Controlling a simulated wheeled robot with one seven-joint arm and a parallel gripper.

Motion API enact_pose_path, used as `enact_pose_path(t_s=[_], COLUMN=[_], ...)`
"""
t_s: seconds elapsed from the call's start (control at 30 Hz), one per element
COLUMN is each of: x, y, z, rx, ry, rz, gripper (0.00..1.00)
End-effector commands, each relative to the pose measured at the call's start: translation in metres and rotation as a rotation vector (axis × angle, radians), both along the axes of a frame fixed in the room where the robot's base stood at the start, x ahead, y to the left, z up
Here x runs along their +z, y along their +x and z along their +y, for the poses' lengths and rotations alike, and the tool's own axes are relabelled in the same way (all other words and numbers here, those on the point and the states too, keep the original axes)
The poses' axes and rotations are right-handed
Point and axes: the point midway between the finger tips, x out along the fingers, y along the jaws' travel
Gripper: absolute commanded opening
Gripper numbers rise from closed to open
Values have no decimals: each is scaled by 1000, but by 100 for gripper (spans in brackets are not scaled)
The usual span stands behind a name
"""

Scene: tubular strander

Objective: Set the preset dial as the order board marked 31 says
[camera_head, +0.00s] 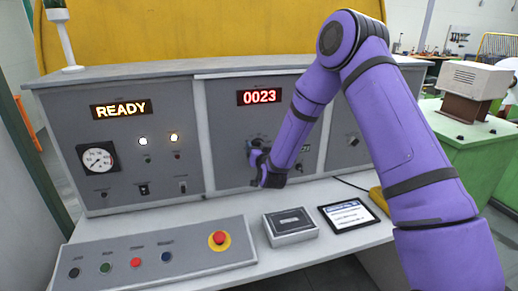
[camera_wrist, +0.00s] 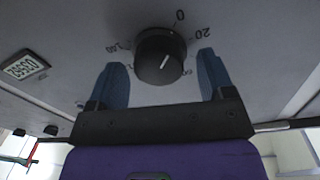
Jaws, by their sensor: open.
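In the wrist view a round black dial (camera_wrist: 160,56) sits on the grey panel, with a white pointer line towards the lower right of its face. Marks around it include 0 and 20 at the upper right; other marks are small or partly hidden. My gripper (camera_wrist: 162,68) is open, one blue finger on each side of the dial, with visible gaps. In the head view my gripper (camera_head: 262,162) is at the middle panel and hides much of the dial. A tablet-like board (camera_head: 347,215) lies on the desk; its text and number are too small to read.
A red display (camera_head: 260,97) reads 0023 and an amber one (camera_head: 121,109) reads READY. A small grey display (camera_wrist: 25,66) is beside the dial. A grey box (camera_head: 290,226) and a button console with a red emergency stop (camera_head: 219,240) stand on the desk below.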

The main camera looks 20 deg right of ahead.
Motion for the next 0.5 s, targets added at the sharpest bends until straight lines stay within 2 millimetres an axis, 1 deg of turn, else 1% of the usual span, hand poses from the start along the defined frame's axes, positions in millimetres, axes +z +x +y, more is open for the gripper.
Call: enact_pose_path(t_s=[0.1, 0.37, 0.4, 0.43, 0.47, 0.5], x=[0, 0, 0, 0, 0, 0], y=[5, 6, 6, 6, 6, 6], z=[0, 0, 0, 0, 0, 0], rx=[0, 0, 0, 0, 0, 0], ry=[0, 0, 0, 0, 0, 0], rz=[0, 1, 1, 1, 1, 1], gripper=[75, 75, 70, 64, 57, 47])
